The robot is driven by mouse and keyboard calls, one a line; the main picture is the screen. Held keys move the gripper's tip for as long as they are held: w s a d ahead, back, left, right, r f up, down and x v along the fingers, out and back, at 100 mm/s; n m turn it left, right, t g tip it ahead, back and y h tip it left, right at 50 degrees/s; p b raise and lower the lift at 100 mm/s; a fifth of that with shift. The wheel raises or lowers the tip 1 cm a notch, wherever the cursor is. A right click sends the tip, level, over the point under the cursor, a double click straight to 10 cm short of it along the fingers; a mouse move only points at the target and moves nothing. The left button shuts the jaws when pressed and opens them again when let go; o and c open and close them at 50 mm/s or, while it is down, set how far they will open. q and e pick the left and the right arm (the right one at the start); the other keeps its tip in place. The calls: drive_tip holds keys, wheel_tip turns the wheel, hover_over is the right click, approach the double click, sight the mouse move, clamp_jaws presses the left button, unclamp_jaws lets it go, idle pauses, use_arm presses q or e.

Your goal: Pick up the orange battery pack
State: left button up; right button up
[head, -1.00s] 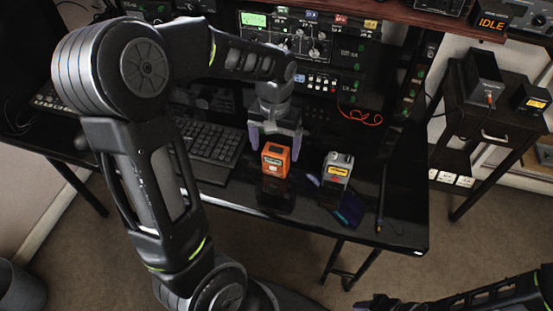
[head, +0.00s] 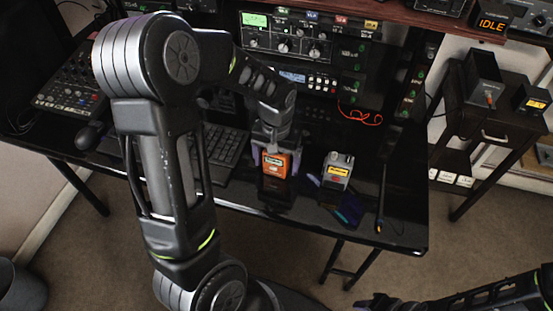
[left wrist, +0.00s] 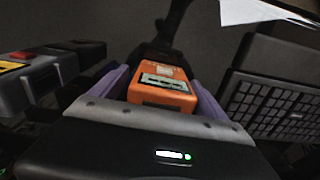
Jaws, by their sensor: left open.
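The orange battery pack (head: 275,164) stands near the front of the black desk in the head view. In the left wrist view the orange pack (left wrist: 163,88) sits between the two purple fingers. My left gripper (head: 277,170) is open and comes down from behind, with a finger on each side of the pack. I cannot tell whether the fingers touch it. The gripper also shows in the left wrist view (left wrist: 160,90). My right arm (head: 460,299) shows only in part at the bottom right, and its fingertips are not clear.
A grey battery pack (head: 337,168) with a yellow label stands just right of the orange one. A keyboard (head: 222,150) lies to the left. A dark pen-like rod (head: 381,200) lies at the right. A red cable (head: 360,117) and rack equipment (head: 300,45) are behind.

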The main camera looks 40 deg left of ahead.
use_arm(q)
drive_tip(key=shift+c, duration=0.3)
drive_tip(key=c, duration=1.8)
